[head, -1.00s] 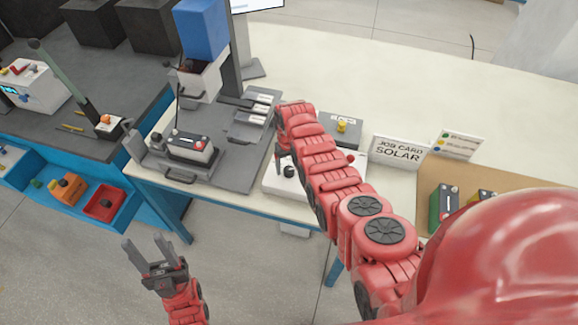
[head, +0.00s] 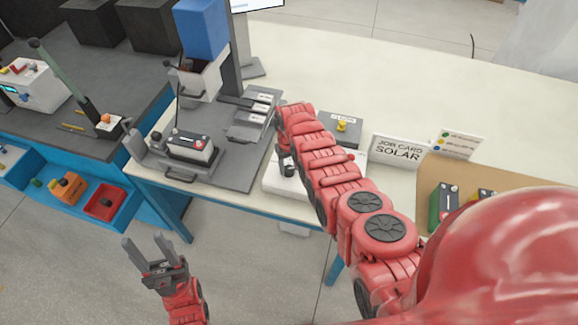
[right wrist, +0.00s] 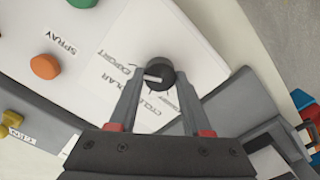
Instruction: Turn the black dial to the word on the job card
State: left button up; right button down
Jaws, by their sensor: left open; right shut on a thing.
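The black dial (right wrist: 161,73) sits on a white panel (right wrist: 120,30) in the right wrist view. A white mark on its face points left in that view. Words are printed around it, among them EXPORT, CYCLE and a partly covered word ending in OLAR; I cannot tell exactly which one the mark meets. My right gripper (right wrist: 160,84) is shut on the dial, one finger on each side. In the head view my right arm largely covers the panel. My left gripper (head: 152,249) is open and empty, over the floor.
Green and orange (right wrist: 45,66) buttons sit on the panel, the orange one beside the word SPRAY. A grey box with a yellow knob (head: 341,125) stands behind my right arm. A battery (head: 190,146) sits in a grey fixture to the left. The table's far middle is clear.

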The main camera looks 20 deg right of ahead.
jog(key=shift+n, duration=0.3)
jog(key=n+b, duration=0.1)
jog(key=n, duration=0.2)
jog(key=shift+f+b, duration=0.15)
jog(key=shift+b, duration=0.2)
jog(key=shift+n+b, duration=0.85)
jog(key=shift+n, duration=1.35)
jog(key=shift+c, duration=1.8)
grip_release()
jog(key=shift+r, duration=0.2)
